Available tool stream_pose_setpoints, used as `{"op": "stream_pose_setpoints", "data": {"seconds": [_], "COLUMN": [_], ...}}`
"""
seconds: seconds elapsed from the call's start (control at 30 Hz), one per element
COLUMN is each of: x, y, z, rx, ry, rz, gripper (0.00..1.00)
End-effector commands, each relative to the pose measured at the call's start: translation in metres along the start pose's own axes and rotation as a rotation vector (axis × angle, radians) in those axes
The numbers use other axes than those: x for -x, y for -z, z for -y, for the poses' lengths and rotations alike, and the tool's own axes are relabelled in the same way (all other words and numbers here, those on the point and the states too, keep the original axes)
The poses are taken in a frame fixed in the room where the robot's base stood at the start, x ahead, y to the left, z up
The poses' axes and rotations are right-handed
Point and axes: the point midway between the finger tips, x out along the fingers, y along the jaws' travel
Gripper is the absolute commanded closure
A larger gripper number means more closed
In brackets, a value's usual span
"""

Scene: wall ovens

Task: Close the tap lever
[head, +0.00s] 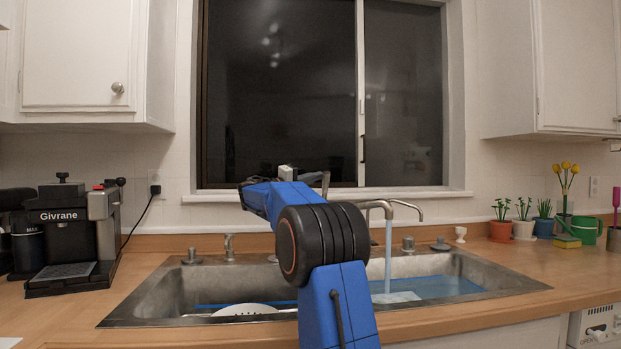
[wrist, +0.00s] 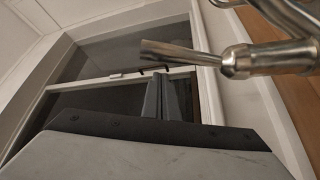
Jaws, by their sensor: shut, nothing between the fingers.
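The tap spout (head: 378,205) is a curved metal pipe over the sink, and a stream of water (head: 388,245) runs from it into the right basin. In the wrist view the tap lever (wrist: 185,53) is a thin metal rod sticking out of a round metal tap body (wrist: 270,60). My gripper (wrist: 166,82) is shut and empty, with its fingertips close beside the lever's free end in the picture. I cannot tell whether they touch. In the head view my blue arm hides the tap's base and most of the gripper.
The metal sink (head: 200,290) has water in the right basin and a white plate (head: 243,310) in the left. A coffee machine (head: 70,235) stands at left. Several potted plants (head: 501,225) and a green watering can (head: 586,230) stand at right. A window (head: 280,90) is behind.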

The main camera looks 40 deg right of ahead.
Motion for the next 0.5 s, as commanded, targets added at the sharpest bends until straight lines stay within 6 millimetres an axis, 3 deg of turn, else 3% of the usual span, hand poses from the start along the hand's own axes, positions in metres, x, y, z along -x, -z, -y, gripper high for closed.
{"op": "stream_pose_setpoints", "data": {"seconds": [0.2, 0.5], "x": [0.005, 0.007], "y": [-0.015, -0.018], "z": [0.0, 0.001], "rx": [0.0, 0.0], "ry": [0.0, 0.0], "rz": [0.0, 0.0], "gripper": [1.0, 1.0]}}
